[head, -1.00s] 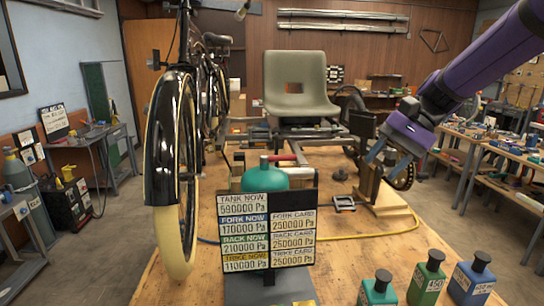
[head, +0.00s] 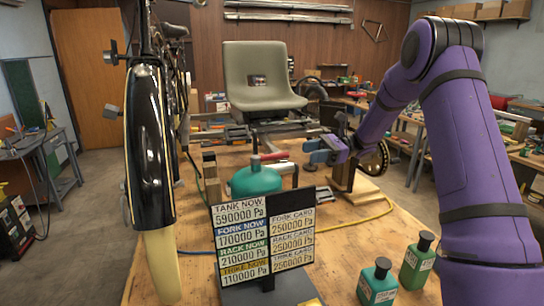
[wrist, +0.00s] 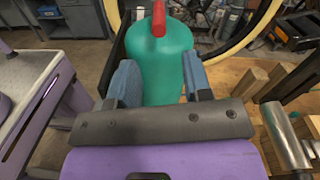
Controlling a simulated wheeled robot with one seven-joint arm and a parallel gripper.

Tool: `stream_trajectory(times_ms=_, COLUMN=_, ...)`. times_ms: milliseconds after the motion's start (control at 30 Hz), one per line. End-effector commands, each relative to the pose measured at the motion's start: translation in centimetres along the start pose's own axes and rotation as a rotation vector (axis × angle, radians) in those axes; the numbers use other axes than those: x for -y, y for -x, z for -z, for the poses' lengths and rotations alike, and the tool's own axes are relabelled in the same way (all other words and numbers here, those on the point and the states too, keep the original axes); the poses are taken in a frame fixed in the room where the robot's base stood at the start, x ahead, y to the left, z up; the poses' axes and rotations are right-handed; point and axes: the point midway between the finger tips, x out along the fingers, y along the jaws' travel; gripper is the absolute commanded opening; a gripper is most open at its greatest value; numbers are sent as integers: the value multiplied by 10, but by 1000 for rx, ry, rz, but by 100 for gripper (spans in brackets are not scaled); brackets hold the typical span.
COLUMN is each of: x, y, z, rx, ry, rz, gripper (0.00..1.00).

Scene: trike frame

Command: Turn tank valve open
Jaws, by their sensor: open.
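The teal tank (head: 257,180) stands on the wooden bench behind the pressure board. It fills the upper middle of the wrist view (wrist: 165,72). A red valve lever (head: 274,156) sticks out to the right from the tank's top; in the wrist view the red lever (wrist: 159,20) points towards me. My gripper (head: 312,151) is just right of the tank in the head view. Its two blue fingers (wrist: 160,82) are spread apart, with the tank showing between them. The lever is above the fingertips in the wrist view, and nothing is held. The board hides the tank's lower part.
The pressure board (head: 265,238) stands in front of the tank; it reads TANK NOW 590000 Pa. A black-fendered wheel (head: 150,150) rises at left. Green bottles (head: 378,283) stand at front right. A silver cylinder (wrist: 286,135) is close right of my gripper. Wooden blocks (wrist: 270,80) lie beyond.

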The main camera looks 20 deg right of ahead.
Motion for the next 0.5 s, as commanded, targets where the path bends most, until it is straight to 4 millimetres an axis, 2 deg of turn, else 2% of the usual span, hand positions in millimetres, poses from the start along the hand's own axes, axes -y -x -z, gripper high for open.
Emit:
stream_trajectory(times_ms=167, x=0, y=-19, z=0, rx=1, ry=-1, rz=-3, gripper=45)
stream_trajectory(times_ms=500, x=-1, y=-77, z=0, rx=0, ry=-1, rz=-4, gripper=45)
